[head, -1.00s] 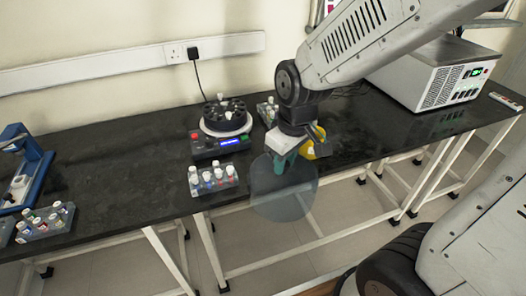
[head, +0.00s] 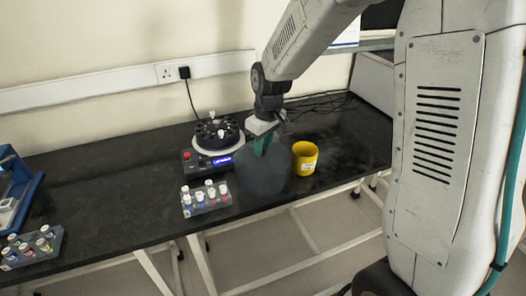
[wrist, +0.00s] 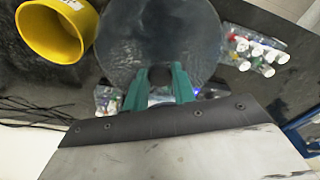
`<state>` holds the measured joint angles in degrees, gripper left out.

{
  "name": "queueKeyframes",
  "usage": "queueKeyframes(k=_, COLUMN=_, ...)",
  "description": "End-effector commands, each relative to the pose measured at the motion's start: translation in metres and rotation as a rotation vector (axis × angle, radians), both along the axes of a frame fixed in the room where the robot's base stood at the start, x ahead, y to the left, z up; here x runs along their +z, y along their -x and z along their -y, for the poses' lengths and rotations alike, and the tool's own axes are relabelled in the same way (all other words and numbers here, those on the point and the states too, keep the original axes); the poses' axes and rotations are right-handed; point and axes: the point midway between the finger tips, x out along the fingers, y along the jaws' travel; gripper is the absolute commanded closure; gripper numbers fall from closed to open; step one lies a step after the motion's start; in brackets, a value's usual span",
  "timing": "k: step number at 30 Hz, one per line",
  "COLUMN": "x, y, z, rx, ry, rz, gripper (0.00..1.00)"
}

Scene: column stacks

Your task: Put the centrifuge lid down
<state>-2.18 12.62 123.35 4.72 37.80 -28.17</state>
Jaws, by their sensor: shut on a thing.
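The centrifuge lid (head: 262,178) is a round, see-through, smoky disc with a dark knob. My gripper (head: 264,146) is shut on its knob, and its teal fingers (wrist: 160,82) show on either side of the knob in the wrist view. The lid (wrist: 165,28) fills the upper middle of that view. In the head view it hangs over the bench between the centrifuge and a yellow cup; I cannot tell whether it touches the bench.
The yellow cup (head: 305,160) stands right of the lid and shows at upper left in the wrist view (wrist: 56,30). A clear rack of capped vials (head: 206,198) stands in front of the centrifuge. Another rack (head: 32,247) and a blue device lie far left. Dark bench right of the cup is clear.

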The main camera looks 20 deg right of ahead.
Motion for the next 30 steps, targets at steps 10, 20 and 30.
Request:
queueKeyframes(k=10, x=-0.025, y=0.0, z=0.0, rx=0.0, ry=0.0, rz=0.001, gripper=1.0)
queueKeyframes(k=20, x=-0.028, y=0.0, z=0.0, rx=0.0, ry=0.0, rz=0.0, gripper=0.52)
queueKeyframes(k=30, x=-0.022, y=0.001, z=0.0, rx=0.0, ry=0.0, rz=0.001, gripper=0.52)
